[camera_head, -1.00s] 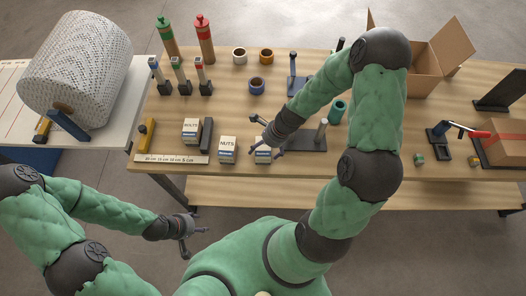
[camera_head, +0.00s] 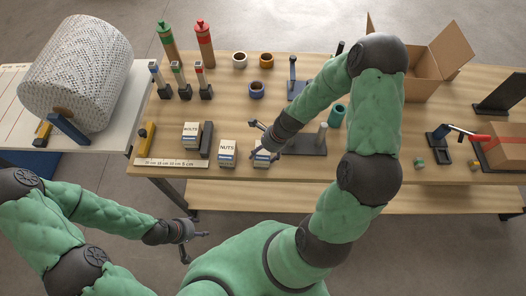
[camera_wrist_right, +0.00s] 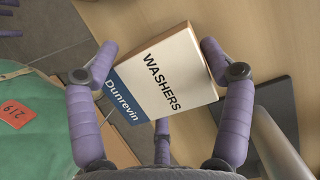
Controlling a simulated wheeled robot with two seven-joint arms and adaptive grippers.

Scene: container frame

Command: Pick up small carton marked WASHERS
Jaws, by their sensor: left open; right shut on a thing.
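The small white and blue carton marked WASHERS (camera_wrist_right: 160,75) fills the middle of the right wrist view, its label facing the camera. In the head view the carton (camera_head: 262,158) is at the table's front edge, partly covered by my right gripper (camera_head: 265,142). In the right wrist view the purple fingers of my right gripper (camera_wrist_right: 158,72) are closed on the carton's two sides. I cannot tell whether its base touches the table. My left gripper (camera_head: 195,245) is open and empty, low in front of the table.
The NUTS carton (camera_head: 228,151) stands just left of the held carton, with the BOLTS carton (camera_head: 191,134) beyond it. A dark flat base (camera_head: 303,144) with a grey post (camera_head: 322,133) is close on the right. A ruler strip (camera_head: 172,163) lies along the front edge.

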